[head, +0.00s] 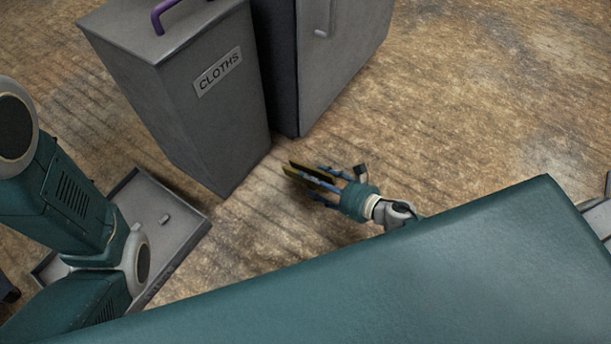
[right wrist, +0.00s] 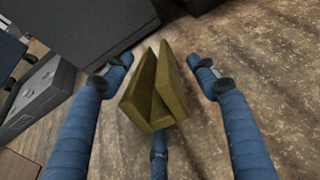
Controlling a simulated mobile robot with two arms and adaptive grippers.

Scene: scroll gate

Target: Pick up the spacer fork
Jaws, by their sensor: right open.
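The spacer fork appears to be the olive-yellow, two-pronged piece (right wrist: 150,98) in the middle of the right wrist view. Its two flat plates form a narrow V. In the head view it shows as dark plates with yellow edges (head: 309,181). My right gripper (right wrist: 158,73) is open, with blue fingers on the left and right of the piece and a third finger below it. Gaps show between the two side fingers and the piece; contact with the third finger cannot be told. The right gripper also shows in the head view (head: 318,183). My left gripper is out of view.
A grey bin labelled CLOTHS (head: 215,120) with a purple handle stands just beyond the right gripper. A grey cabinet (head: 335,60) stands beside it. A low grey tray (head: 180,205) with a small block lies at left. The brown floor (head: 480,110) at right is clear.

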